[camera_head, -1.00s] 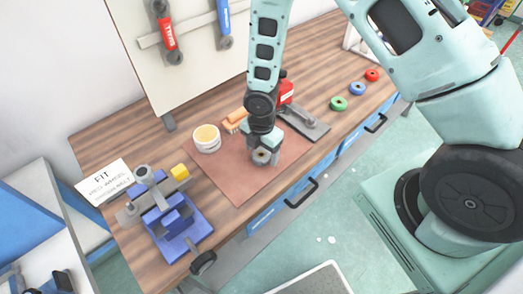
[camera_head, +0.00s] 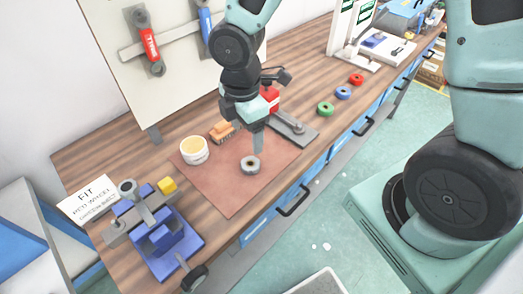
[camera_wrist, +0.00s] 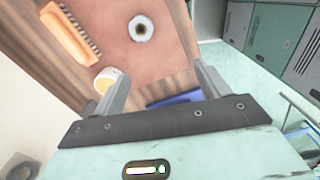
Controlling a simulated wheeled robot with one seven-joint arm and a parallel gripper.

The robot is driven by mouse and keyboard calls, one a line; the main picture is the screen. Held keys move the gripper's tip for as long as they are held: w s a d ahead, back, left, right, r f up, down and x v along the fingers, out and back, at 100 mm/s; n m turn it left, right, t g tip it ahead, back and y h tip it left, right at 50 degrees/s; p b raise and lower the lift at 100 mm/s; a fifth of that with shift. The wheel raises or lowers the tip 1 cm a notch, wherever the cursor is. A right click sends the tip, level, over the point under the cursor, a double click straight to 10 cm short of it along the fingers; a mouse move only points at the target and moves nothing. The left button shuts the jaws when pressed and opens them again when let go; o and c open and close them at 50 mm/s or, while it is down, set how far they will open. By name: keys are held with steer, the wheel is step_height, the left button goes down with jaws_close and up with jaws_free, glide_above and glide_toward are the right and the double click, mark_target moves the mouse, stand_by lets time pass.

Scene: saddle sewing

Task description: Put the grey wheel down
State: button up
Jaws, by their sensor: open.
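The grey wheel (camera_head: 250,165) lies flat on the reddish-brown mat (camera_head: 228,192) on the wooden workbench. It is a small ring with a dark centre hole, and it also shows in the wrist view (camera_wrist: 141,28), on the mat beyond my fingers. My gripper (camera_head: 258,148) points down above the mat, close to the wheel in the head view. In the wrist view its two fingers (camera_wrist: 163,75) are spread apart with nothing between them, and the wheel is clear of them.
A white cup (camera_head: 194,150) and a brush (camera_head: 222,132) stand by the mat's far edge. A blue fixture (camera_head: 168,235) with a yellow block (camera_head: 167,185) is at left. Green (camera_head: 325,108), blue (camera_head: 343,92) and red (camera_head: 356,79) wheels lie at right. A "FIT RED WHEEL" card (camera_head: 88,200) lies at left.

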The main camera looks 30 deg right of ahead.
steer(key=s+a+r+m, duration=0.2)
steer(key=s+r+m, duration=0.2)
steer(key=s, duration=0.4)
steer(key=s+a+r+m, duration=0.1)
steer(key=s+r+m, duration=0.4)
steer(key=s+m, duration=0.2)
steer(key=shift+s+a+r+y, duration=0.3)
steer(key=shift+s+a+y, duration=0.05)
steer(key=shift+s+y, duration=0.1)
